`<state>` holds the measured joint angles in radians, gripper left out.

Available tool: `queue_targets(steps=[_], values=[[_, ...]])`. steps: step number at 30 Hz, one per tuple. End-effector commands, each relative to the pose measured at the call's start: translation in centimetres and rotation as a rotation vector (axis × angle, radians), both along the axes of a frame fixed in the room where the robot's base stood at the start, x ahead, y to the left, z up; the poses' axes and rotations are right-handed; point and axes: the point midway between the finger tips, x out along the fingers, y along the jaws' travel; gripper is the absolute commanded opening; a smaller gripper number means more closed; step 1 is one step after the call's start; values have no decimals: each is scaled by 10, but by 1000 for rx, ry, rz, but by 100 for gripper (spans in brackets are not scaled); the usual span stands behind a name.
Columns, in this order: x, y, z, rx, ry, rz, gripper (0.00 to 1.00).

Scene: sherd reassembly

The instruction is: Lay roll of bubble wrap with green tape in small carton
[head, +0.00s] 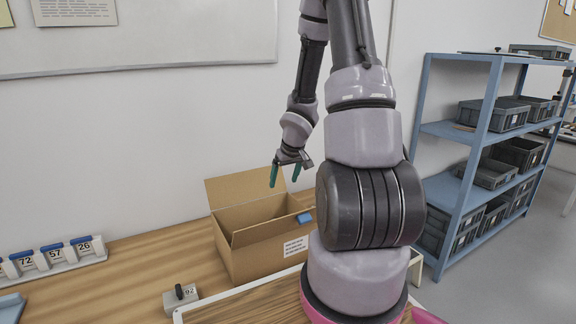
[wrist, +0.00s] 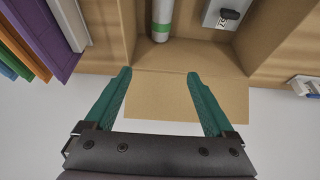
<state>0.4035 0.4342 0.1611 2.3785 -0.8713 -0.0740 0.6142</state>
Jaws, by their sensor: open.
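The small carton (head: 268,252) stands open on the wooden table, with its back flap raised. In the wrist view its cardboard flap (wrist: 185,98) lies beyond and between my fingers. A pale roll with a green tape band (wrist: 161,18) shows inside the carton in the wrist view, cut off by the top edge. The roll is hidden by the carton walls in the head view. My gripper (head: 286,174) is open and empty above the carton's back side; its teal fingers (wrist: 163,100) are wide apart and clear of the roll.
Coloured upright things (wrist: 45,35) flank the carton. A blue shelf (head: 480,150) stands right.

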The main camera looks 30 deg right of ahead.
Motion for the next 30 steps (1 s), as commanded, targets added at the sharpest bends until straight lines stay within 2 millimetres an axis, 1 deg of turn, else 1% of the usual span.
queue_targets(steps=[2, 15, 24, 30], values=[[-4, -3, 11, -4, -4, -4, 89], [-16, -2, 41, -3, -3, -3, 89], [-23, -2, 58, -2, -4, -3, 89], [-26, -2, 63, -3, -2, 1, 89]])
